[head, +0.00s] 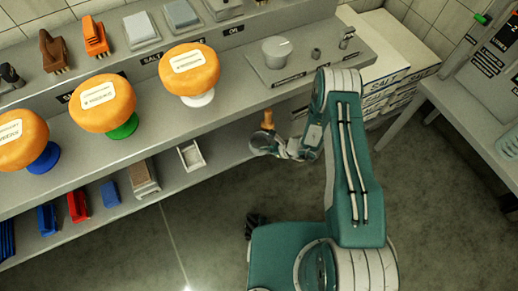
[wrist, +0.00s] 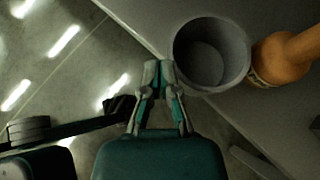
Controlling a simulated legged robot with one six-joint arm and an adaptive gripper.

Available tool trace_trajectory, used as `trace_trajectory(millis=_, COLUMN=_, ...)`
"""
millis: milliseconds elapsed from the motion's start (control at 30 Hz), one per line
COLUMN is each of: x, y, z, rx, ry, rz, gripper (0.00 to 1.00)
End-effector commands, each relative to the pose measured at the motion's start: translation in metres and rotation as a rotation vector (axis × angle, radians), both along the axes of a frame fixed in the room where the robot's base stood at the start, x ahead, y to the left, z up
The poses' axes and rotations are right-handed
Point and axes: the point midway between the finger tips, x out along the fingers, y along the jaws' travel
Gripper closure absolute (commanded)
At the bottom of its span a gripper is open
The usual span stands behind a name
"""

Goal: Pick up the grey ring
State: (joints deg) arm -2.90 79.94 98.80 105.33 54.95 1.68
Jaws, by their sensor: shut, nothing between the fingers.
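A grey ring (wrist: 240,50) with a thick rim stands on the lower shelf in the wrist view, near the shelf edge. Whether it is open at the bottom, I cannot tell. In the head view the grey ring (head: 262,143) shows small beside my gripper (head: 284,150), partly hidden by it. In the wrist view my gripper (wrist: 158,72) has its fingertips together with nothing between them. The fingertips are just left of the ring's outer wall; whether they touch it, I cannot tell.
An orange bottle-like object (wrist: 283,55) stands close to the ring's right. It also shows in the head view (head: 267,119). A small white tray (head: 191,155) and brushes sit on the lower shelf. Open floor lies in front.

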Motion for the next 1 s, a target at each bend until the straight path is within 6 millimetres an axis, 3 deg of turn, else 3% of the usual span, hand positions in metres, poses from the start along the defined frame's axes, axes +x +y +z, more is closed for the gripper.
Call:
trace_trajectory(millis=400, x=-0.017, y=-0.078, z=0.001, rx=0.002, ry=-0.001, rz=-0.006, gripper=1.00)
trace_trajectory(millis=667, x=-0.026, y=-0.097, z=-0.001, rx=-0.010, ry=0.004, rz=0.011, gripper=1.00)
trace_trajectory(millis=767, x=-0.046, y=-0.094, z=-0.014, rx=-0.082, ry=0.032, rz=0.097, gripper=1.00)
trace_trajectory(millis=867, x=-0.081, y=-0.096, z=-0.036, rx=-0.232, ry=0.070, rz=0.265, gripper=1.00)
trace_trajectory(millis=1000, x=-0.124, y=-0.115, z=-0.062, rx=-0.479, ry=0.072, rz=0.543, gripper=1.00)
